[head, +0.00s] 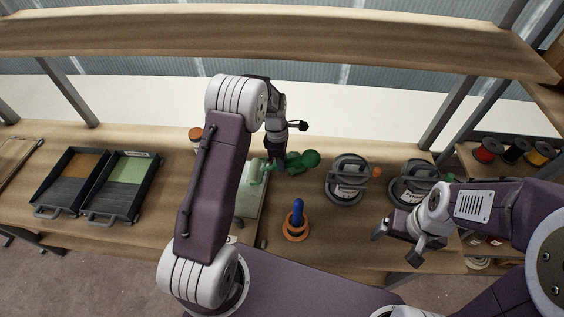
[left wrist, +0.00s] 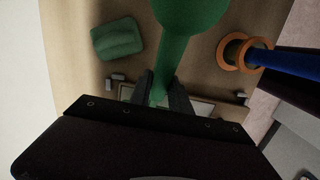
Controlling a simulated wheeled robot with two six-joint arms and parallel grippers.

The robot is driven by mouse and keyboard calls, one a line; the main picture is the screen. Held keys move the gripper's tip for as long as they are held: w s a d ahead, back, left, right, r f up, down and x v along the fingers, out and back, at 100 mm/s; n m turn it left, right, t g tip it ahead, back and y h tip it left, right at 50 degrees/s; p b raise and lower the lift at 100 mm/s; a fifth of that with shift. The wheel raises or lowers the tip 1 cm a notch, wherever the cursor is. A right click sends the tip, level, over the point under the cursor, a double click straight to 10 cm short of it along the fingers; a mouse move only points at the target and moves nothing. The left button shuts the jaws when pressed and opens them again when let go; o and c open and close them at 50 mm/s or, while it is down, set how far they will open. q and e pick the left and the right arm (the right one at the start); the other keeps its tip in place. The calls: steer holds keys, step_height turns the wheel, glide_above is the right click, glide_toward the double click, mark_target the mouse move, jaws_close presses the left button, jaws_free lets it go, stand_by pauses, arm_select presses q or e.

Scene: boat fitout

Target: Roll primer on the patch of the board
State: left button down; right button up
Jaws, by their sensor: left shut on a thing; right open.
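My left gripper (head: 276,158) is shut on a green tool with a round-ended handle (head: 311,158), which I take for the roller. The handle also shows between the fingers in the left wrist view (left wrist: 165,75). Two dark trays stand at left, one with brown contents (head: 87,164) and one with light green contents (head: 128,168). My right gripper (head: 396,245) is open and empty at right.
A green block (left wrist: 118,38) lies beside the tool. A blue-handled item in an orange ring (head: 296,224) stands nearer me. Two grey lidded tins (head: 347,182) (head: 415,184) stand to the right. A wooden shelf (head: 270,35) spans above the bench. Bench at left front is clear.

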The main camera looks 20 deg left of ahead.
mark_target(289, 166)
arm_select(q)
steer(key=shift+f+b, duration=0.55)
steer(key=shift+f, duration=0.5)
steer(key=shift+r, duration=0.1)
steer(key=shift+w+d+r+p, duration=0.15)
steer(key=shift+d+p, duration=0.2)
steer(key=shift+d, duration=0.9)
steer(key=shift+s+a+f, duration=0.1)
steer(key=shift+a+f, duration=0.05)
steer(key=shift+a, duration=0.5)
steer(key=shift+s+a+f, duration=0.1)
steer(key=shift+a, duration=0.55)
